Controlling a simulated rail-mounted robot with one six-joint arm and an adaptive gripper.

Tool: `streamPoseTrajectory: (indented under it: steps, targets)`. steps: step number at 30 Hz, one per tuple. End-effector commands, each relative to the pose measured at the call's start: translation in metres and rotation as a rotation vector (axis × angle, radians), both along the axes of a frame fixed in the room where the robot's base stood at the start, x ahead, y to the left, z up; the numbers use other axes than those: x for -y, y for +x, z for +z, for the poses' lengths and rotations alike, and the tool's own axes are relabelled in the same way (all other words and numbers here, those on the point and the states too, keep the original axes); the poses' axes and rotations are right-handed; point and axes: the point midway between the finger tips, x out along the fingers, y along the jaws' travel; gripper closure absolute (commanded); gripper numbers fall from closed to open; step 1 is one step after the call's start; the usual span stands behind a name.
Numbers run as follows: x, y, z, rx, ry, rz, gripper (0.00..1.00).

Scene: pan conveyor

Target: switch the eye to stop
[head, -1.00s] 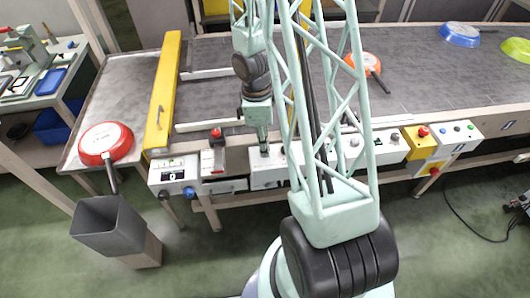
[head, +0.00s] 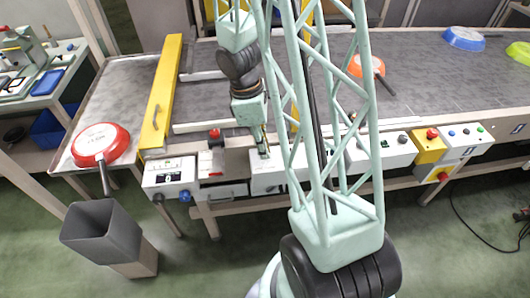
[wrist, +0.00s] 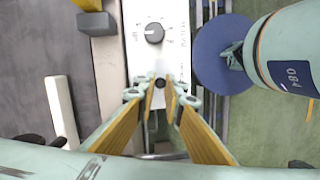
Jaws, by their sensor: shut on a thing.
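A white control box (head: 268,183) sits on the front rail of the conveyor. In the wrist view its panel (wrist: 142,12) carries a black round knob (wrist: 154,32) with small printing around it, too small to read. My gripper (wrist: 161,88) points down at this box, below the knob in the picture. Its yellow-padded fingers are drawn together on a small dark switch lever (wrist: 160,82), mostly hidden by the fingertips. The black knob stands clear of the fingers. In the head view my gripper (head: 263,146) is at the box's top, where the lever cannot be made out.
Other control boxes line the rail, including one with a red button (head: 214,133) and a yellow one (head: 428,148). A red pan (head: 101,143) lies left of the yellow gate (head: 163,95); orange (head: 366,66) and blue (head: 464,40) pans lie on the belt. A grey bin (head: 103,235) stands in front.

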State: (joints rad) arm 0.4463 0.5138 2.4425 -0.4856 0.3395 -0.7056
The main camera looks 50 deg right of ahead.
Motion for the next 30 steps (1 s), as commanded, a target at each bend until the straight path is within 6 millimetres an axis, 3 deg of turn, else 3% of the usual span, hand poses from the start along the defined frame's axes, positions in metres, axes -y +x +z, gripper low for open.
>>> streamPoseTrajectory:
  steps: [30]
  targets:
    - [-0.0062,0.0021,-0.0003,-0.081,-0.102,0.0,1.0]
